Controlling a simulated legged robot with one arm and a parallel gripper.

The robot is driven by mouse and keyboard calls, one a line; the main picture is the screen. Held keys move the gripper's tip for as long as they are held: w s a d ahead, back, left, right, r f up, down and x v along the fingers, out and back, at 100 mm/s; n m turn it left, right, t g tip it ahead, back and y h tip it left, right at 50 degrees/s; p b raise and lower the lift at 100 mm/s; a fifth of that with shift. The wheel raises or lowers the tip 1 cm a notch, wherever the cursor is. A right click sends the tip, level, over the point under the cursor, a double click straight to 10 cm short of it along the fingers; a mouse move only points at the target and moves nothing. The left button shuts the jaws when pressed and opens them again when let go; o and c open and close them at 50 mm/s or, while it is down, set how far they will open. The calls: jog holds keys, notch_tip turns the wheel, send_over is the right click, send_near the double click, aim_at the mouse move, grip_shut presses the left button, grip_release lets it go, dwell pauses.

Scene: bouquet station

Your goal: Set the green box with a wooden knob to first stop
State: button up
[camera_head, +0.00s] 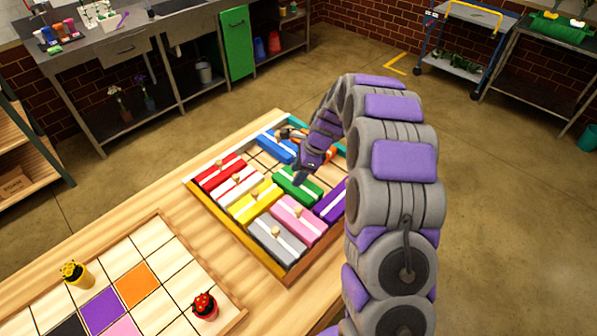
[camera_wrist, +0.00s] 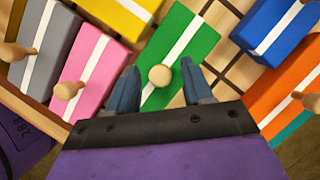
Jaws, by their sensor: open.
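The green box (camera_head: 298,184) with a white stripe sits in the wooden tray (camera_head: 229,229) on the table. In the wrist view the green box (camera_wrist: 187,40) is at centre, and its round wooden knob (camera_wrist: 159,75) lies between my gripper's fingertips. My gripper (camera_wrist: 158,78) is open, with a finger on either side of the knob and gaps showing. Whether the fingers touch the box top cannot be told. In the head view my gripper (camera_head: 302,175) is over the green box and hides its knob.
Beside it in the tray are a blue box (camera_head: 275,149), a yellow box (camera_head: 256,202), a pink box (camera_head: 298,219), a grey box (camera_head: 277,240), a purple box (camera_head: 331,202), a red box (camera_head: 220,173) and an orange box (camera_wrist: 290,85). A tiled board (camera_head: 185,264) lies nearer the front left.

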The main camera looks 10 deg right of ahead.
jog(key=shift+d, duration=0.1)
grip_shut()
jog(key=shift+r, duration=0.1)
dwell(0.4)
jog(key=shift+w+a+r+p, duration=0.1)
jog(key=shift+w+a+p, duration=0.25)
jog(key=shift+w+p, duration=0.25)
jog(key=w+a+p, duration=0.3)
jog(key=w+p, duration=0.1)
jog(key=w+a+p, duration=0.3)
jog(key=w+p, duration=0.1)
jog(key=w, duration=0.1)
jog(key=w+a+p, duration=0.3)
jog(key=w+p, duration=0.1)
jog(key=shift+w+f, duration=0.2)
jog(key=shift+w+a+r, duration=0.1)
jog(key=shift+r, duration=0.05)
jog(key=shift+w, duration=0.1)
